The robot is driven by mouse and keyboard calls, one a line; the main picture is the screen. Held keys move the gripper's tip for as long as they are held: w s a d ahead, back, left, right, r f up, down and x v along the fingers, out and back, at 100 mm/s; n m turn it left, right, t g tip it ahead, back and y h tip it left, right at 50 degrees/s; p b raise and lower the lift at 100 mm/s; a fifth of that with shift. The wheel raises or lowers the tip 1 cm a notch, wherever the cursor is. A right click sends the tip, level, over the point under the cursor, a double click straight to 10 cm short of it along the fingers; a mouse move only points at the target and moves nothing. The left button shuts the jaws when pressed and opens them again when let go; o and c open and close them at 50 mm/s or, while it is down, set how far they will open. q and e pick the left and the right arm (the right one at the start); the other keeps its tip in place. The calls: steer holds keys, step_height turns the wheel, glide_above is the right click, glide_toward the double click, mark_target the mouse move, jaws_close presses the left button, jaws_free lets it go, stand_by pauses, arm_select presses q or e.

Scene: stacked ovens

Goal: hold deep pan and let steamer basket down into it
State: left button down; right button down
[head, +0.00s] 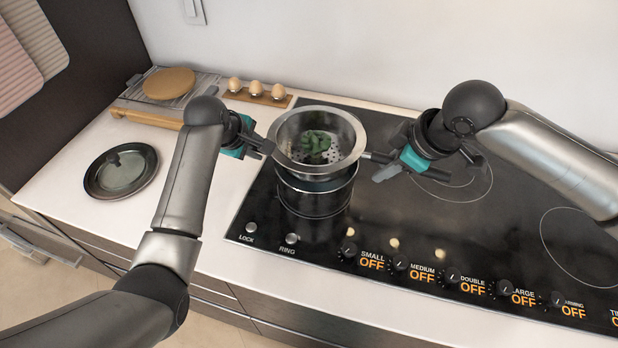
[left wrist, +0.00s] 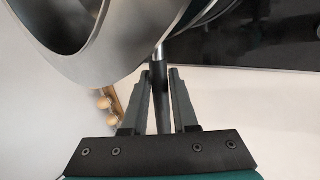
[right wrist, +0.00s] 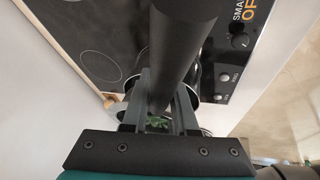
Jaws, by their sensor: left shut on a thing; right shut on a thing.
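The steel steamer basket (head: 283,156), with green food (head: 315,146) on its perforated bottom, is over the dark deep pan (head: 315,203) on the left of the cooktop. Its rim stands above the pan; whether its bottom is inside the pan is hidden. My left gripper (head: 264,147) is at the basket's left side, shut on its dark handle (left wrist: 159,100). The steel bowl (left wrist: 112,42) fills the upper left of the left wrist view. My right gripper (head: 384,167) is right of the pan, shut on the thick black pan handle (right wrist: 178,50).
A dark round lid (head: 121,171) lies on the counter at left. A wooden board (head: 146,119), a round wooden piece (head: 169,83) on a rack, and an egg holder (head: 256,97) with eggs stand behind. The cooktop (head: 395,215) is clear to the right, with knobs in front.

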steer(key=shift+f, duration=3.05)
steer(key=c, duration=0.6)
jaws_free()
steer(key=shift+f, duration=0.1)
steer(key=v, duration=1.2)
arm_select(q)
steer(key=c, duration=0.6)
jaws_free()
